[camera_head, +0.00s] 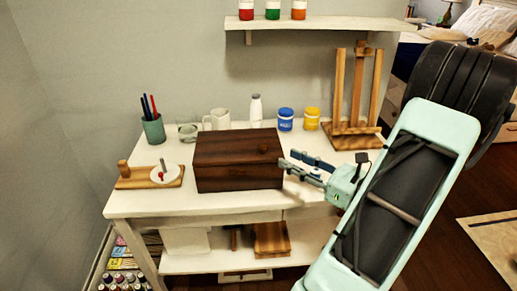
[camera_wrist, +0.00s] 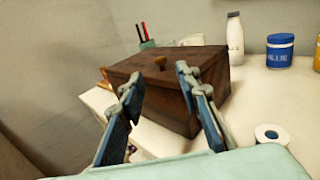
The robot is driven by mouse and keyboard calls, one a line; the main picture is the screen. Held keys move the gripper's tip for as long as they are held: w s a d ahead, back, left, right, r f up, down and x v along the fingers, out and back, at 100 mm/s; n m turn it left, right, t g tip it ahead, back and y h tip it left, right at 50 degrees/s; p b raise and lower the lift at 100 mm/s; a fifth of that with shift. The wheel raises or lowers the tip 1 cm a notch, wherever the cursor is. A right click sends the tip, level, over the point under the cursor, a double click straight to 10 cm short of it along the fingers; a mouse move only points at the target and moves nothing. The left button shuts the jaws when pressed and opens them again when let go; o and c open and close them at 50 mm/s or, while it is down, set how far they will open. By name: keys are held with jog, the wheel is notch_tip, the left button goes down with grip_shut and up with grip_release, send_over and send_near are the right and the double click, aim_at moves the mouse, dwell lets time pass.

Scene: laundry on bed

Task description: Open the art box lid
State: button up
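The art box (camera_head: 237,177) is a dark brown wooden box on the white table. My gripper (camera_head: 287,161) is just right of the box's right end in the head view. Its two fingers are spread apart with nothing between them, and the wrist view shows my gripper (camera_wrist: 158,78) open too. I cannot tell whether a fingertip touches the box.
Behind the box stand a white mug (camera_head: 217,119), a white bottle (camera_head: 256,110), a blue jar (camera_head: 285,119) and a yellow jar (camera_head: 312,118). A wooden easel (camera_head: 356,130) stands at the right. A green pen cup (camera_head: 153,130) and a wooden board (camera_head: 135,183) are at the left.

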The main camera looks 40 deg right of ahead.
aim_at(263, 146)
jog(key=b+x, duration=0.1)
jog(key=x, duration=0.9)
jog(key=shift+w+b, duration=0.25)
jog(key=shift+b, duration=0.05)
grip_shut()
